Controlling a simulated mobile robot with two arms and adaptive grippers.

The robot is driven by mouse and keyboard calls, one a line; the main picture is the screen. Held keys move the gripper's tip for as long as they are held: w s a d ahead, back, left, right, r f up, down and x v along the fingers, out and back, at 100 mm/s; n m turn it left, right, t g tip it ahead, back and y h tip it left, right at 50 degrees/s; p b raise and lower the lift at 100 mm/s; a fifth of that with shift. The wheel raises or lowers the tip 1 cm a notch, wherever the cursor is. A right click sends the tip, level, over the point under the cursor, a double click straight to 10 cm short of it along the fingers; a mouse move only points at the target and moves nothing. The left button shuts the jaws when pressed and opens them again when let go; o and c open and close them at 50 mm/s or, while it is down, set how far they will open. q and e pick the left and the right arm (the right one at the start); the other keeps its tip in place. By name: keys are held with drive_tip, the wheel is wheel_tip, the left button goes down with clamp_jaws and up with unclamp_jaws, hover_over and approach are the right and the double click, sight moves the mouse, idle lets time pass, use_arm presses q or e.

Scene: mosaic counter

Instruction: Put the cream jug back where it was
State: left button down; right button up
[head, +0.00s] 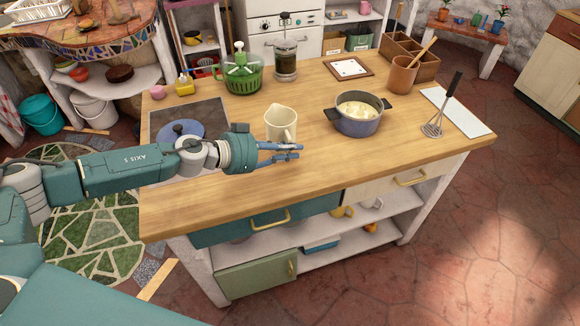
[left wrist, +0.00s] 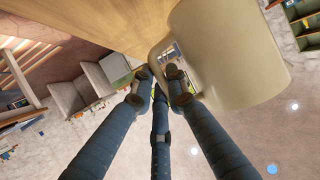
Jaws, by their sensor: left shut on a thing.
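The cream jug (head: 280,122) is over the middle of the wooden counter, roughly upright, with its handle facing my left gripper. My left gripper (head: 290,151) comes in from the left and is shut on the jug's handle. In the left wrist view the jug (left wrist: 232,50) fills the upper right, and the fingertips (left wrist: 163,80) close at its handle. Whether the jug's base touches the counter cannot be told. My right gripper is not in view.
A blue pot (head: 358,122) with pale contents stands right of the jug. A blue lid (head: 181,130) lies on the dark hob at left. The front right counter (head: 400,155) is bare.

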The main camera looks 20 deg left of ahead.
use_arm(q)
drive_tip(key=shift+f, duration=0.65)
drive_tip(key=shift+f+b, duration=0.65)
drive_tip(key=shift+f, duration=1.05)
drive_tip(key=shift+f, duration=0.15)
drive_tip(key=c, duration=1.7)
unclamp_jaws()
